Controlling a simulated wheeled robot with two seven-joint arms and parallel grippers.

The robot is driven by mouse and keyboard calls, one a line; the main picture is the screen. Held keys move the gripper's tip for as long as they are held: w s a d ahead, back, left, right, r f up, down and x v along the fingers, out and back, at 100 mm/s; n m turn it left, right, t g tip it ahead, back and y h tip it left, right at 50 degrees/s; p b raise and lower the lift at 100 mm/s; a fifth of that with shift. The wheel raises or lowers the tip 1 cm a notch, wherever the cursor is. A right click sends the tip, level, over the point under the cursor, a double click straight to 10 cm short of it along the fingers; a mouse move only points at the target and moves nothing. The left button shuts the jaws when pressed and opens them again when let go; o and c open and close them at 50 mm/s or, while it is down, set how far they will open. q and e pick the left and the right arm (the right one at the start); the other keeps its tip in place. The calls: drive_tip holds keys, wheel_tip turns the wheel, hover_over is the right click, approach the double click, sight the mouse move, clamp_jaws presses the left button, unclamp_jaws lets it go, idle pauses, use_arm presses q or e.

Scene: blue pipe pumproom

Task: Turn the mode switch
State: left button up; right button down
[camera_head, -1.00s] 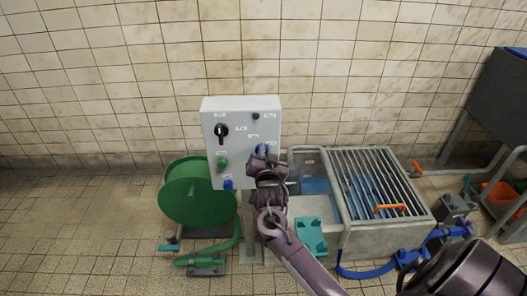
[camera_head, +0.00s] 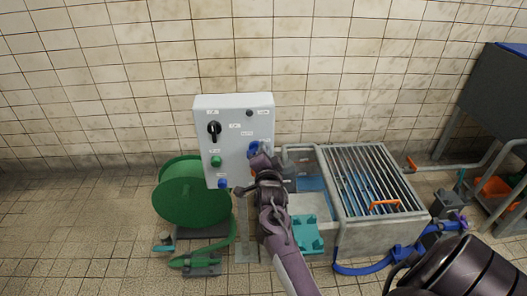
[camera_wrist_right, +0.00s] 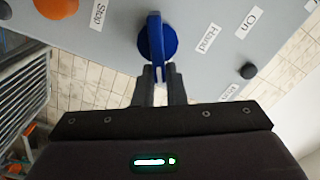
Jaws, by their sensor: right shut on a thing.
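A light grey control panel (camera_head: 234,102) stands on a post in front of the tiled wall. A blue rotary switch (camera_head: 253,147) sits on its right side and is partly hidden by my right gripper (camera_head: 257,158). In the right wrist view, the blue switch (camera_wrist_right: 154,32) has a raised bar handle running nearly up and down the picture. My right gripper (camera_wrist_right: 159,72) has its dark fingers either side of the handle's near end, shut on it. A "Hand" label (camera_wrist_right: 208,39) is right of the switch. My left gripper is not in view.
The panel also carries a black rotary switch (camera_head: 214,131), a green button (camera_head: 216,161) and a blue button (camera_head: 223,184). A green hose reel (camera_head: 185,195) stands left below. A grated basin (camera_head: 375,180) is to the right.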

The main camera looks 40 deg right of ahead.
idle(0.4)
drive_tip(key=c, duration=1.5)
unclamp_jaws()
drive_tip(key=shift+s+a+f, duration=0.1)
